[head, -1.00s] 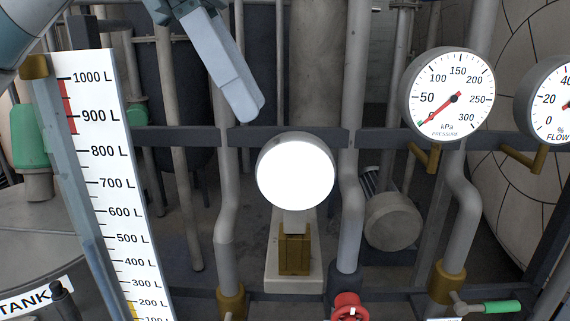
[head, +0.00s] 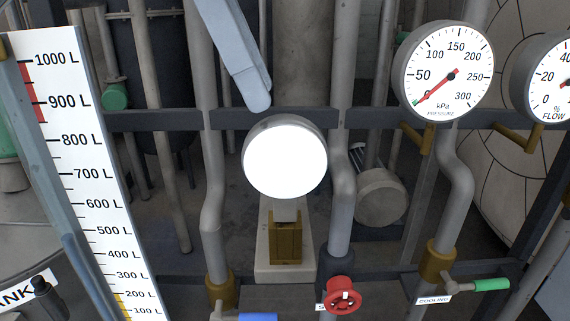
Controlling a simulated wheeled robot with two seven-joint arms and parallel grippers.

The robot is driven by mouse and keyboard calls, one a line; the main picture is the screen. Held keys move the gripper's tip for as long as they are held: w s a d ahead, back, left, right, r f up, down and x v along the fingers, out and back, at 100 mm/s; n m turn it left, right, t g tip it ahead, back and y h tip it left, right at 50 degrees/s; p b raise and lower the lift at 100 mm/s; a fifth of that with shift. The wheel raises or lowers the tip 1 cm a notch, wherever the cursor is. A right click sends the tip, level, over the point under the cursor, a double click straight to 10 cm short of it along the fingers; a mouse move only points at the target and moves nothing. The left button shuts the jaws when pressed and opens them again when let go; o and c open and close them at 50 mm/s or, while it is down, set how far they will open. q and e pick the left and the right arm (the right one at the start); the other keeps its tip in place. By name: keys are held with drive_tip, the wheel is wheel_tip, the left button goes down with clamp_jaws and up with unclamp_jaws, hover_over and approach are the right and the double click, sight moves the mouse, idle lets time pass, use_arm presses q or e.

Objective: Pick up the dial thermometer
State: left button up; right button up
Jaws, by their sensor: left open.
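The dial thermometer (head: 285,158) seems to be the round gauge in the middle of the head view. Its face is blank white, with no readable marks, and its rim is grey. It stands upright on a short stem above a brass block (head: 286,242). My left gripper (head: 257,100) comes down from the top, just above and left of the gauge's rim. One grey finger shows clearly, and the gripper is open with nothing seen in it. It looks apart from the gauge. My right gripper is not in view.
A pressure gauge (head: 443,75) and a flow gauge (head: 554,85) hang at the right. A tall litre scale (head: 78,160) stands at the left. Pipes flank the thermometer. A red valve wheel (head: 341,295), a blue handle (head: 258,317) and a green handle (head: 491,285) are below.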

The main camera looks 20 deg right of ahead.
use_arm(q)
drive_tip(key=p, duration=0.2)
approach(297, 181)
drive_tip(key=f, duration=0.1)
drive_tip(key=d+f, duration=0.1)
drive_tip(key=f, duration=0.1)
drive_tip(key=w+d+f, duration=0.1)
drive_tip(key=shift+d+f, duration=0.15)
drive_tip(key=shift+f, duration=0.05)
drive_tip(key=shift+d+f, duration=0.15)
drive_tip(key=shift+f, duration=0.25)
drive_tip(key=shift+s+d+f+p, duration=0.1)
drive_tip(key=shift+s+f+p, duration=0.05)
drive_tip(key=shift+f+p, duration=0.35)
drive_tip(key=p+x, duration=0.2)
drive_tip(key=x, duration=0.1)
drive_tip(key=shift+f, duration=0.65)
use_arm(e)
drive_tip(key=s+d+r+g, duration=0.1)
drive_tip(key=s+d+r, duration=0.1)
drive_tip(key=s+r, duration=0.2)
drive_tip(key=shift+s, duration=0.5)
use_arm(q)
drive_tip(key=shift+c, duration=0.7)
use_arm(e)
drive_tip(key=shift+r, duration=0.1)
use_arm(q)
clamp_jaws()
